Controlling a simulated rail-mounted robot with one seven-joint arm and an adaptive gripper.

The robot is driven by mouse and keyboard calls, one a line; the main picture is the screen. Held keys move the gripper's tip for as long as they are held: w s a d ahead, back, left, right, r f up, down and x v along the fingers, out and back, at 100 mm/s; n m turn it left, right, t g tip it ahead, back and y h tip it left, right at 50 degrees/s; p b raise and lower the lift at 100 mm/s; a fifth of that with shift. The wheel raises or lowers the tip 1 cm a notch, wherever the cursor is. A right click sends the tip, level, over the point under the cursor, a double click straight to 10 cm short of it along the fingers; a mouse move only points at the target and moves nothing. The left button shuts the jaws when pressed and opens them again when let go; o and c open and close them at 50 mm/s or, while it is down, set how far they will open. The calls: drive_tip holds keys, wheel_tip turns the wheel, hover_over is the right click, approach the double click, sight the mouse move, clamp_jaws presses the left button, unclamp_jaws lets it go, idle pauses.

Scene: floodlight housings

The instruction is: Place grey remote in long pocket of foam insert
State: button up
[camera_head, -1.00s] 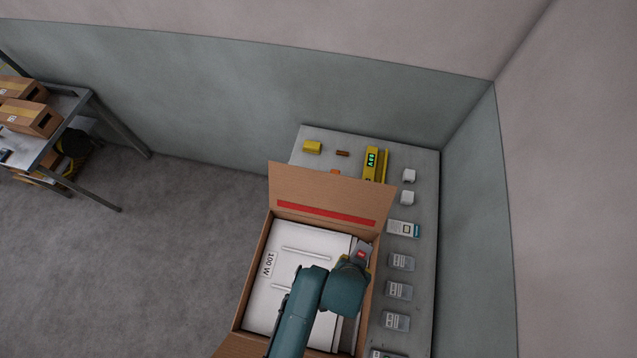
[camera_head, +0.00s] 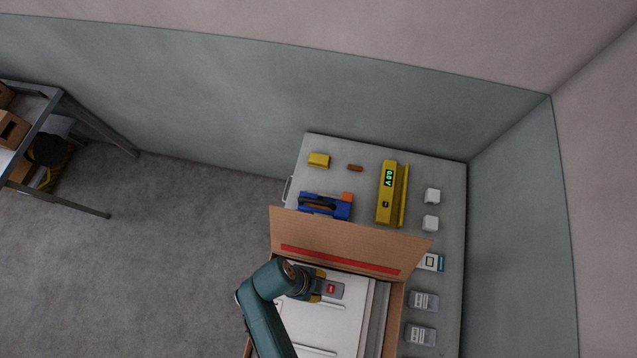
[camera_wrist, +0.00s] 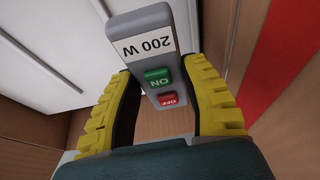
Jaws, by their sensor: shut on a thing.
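The grey remote (camera_wrist: 144,47) shows in the wrist view with a "200 W" label, a green ON button and a red OFF button. My gripper (camera_wrist: 165,90) is shut on it, with yellow ribbed fingers on either side. In the head view the remote (camera_head: 331,290) and my gripper (camera_head: 316,285) are over the white insert (camera_head: 340,322) in the open cardboard box (camera_head: 395,318). A narrow strip (camera_head: 377,310) runs along the right side of the insert. I cannot tell from these frames where the long pocket is.
The box's back flap (camera_head: 345,240) stands up with a red stripe. Behind it on the table (camera_head: 450,190) are a blue tool (camera_head: 325,205), a yellow meter (camera_head: 388,192) and a yellow block (camera_head: 319,160).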

wheel_tip(320, 180, down, 6)
drive_tip(key=shift+f, duration=0.1)
drive_tip(key=o, duration=1.1)
drive_tip(key=shift+f+b, duration=0.1)
drive_tip(key=shift+b, duration=0.2)
drive_tip(key=shift+r, duration=0.3)
drive_tip(key=v, duration=1.1)
drive_tip(key=shift+a+r+p, duration=0.15)
drive_tip(key=shift+r+p, duration=0.2)
